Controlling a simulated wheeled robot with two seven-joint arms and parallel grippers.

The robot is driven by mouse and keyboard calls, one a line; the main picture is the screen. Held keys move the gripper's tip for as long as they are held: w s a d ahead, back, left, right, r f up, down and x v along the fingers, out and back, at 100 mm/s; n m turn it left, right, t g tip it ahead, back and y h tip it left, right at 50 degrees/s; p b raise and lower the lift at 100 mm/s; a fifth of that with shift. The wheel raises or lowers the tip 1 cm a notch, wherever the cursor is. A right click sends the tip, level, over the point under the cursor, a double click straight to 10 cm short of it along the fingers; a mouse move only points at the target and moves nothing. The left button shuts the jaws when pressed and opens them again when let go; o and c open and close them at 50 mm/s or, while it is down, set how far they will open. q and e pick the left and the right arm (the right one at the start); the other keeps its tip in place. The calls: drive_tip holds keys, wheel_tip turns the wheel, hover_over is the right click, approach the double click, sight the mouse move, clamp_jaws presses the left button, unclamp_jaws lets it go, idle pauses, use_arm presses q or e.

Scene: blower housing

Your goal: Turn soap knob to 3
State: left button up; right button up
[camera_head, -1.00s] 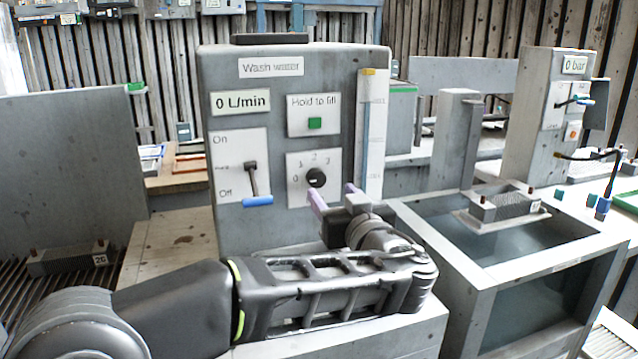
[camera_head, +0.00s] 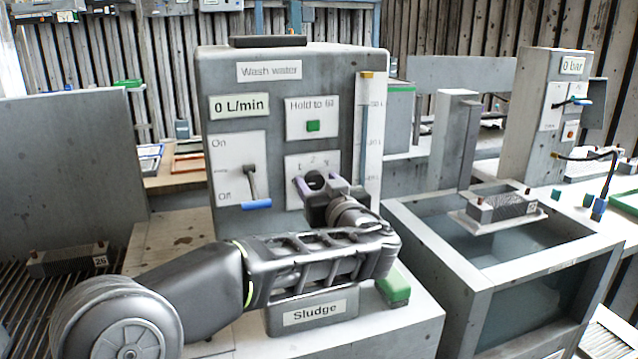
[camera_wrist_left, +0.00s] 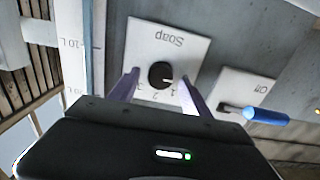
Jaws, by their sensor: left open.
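The soap knob (camera_head: 315,181) is a small black dial on a white plate with numbers around it, on the grey wash water panel. My left gripper (camera_head: 315,184) is open in front of it. In the left wrist view, which is upside down, the knob (camera_wrist_left: 160,75) sits between the two purple fingers of my left gripper (camera_wrist_left: 160,90), with gaps on both sides. The knob's light mark points right there, away from the 3. The exact number it points at is unclear, as a finger covers part of the plate. My right gripper is not in view.
An On/Off lever with a blue handle (camera_head: 257,205) is left of the knob. A green Hold to fill button (camera_head: 313,126) is above. A Sludge box (camera_head: 290,322) and green block (camera_head: 396,285) lie below my arm. A water tank (camera_head: 455,248) stands right.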

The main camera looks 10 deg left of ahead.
use_arm(q)
drive_tip(key=shift+c, duration=0.5)
clamp_jaws()
drive_tip(key=shift+f, duration=0.1)
